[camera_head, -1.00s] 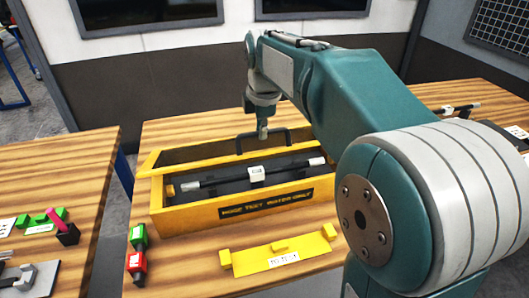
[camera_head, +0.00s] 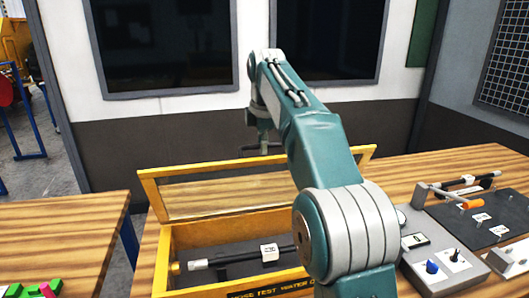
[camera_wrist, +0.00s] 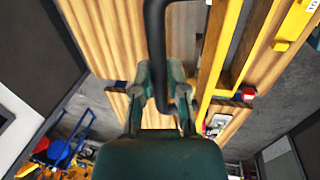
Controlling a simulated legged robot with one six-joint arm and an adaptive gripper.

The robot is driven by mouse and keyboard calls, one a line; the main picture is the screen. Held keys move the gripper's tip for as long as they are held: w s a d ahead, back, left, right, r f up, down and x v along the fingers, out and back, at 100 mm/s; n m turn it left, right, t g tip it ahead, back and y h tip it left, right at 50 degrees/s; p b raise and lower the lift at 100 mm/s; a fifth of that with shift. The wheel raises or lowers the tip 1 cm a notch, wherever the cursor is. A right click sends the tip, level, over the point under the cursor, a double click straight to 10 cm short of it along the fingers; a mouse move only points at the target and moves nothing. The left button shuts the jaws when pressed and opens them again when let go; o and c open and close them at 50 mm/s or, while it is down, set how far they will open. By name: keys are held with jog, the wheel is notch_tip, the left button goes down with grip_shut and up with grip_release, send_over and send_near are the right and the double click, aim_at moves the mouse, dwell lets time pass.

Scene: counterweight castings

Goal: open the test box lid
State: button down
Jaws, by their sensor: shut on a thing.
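The yellow test box (camera_head: 172,262) stands on the wooden table, open at the top. Its lid (camera_head: 150,186), a yellow frame around a clear panel, is tilted up along the far side. My gripper (camera_head: 263,146) is at the lid's upper edge, shut on the black lid handle (camera_head: 276,148). In the wrist view the handle (camera_wrist: 156,32) runs between the two fingers of my gripper (camera_wrist: 161,78). A dark rod with a white label (camera_head: 268,251) lies inside the box. My arm hides the box's right part.
A grey control panel (camera_head: 438,262) with knobs and a dark plate (camera_head: 480,215) with an orange-handled tool are on the right of the table. Another wooden table (camera_head: 60,235) stands at left across a gap. Dark windows are in the wall behind.

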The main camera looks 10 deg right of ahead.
jog(key=shift+w+f, duration=0.15)
jog(key=shift+w, duration=1.05)
jog(key=c, duration=0.7)
grip_release()
jog(key=shift+w, duration=0.1)
jog(key=shift+o, duration=0.2)
jog(key=shift+r, duration=0.2)
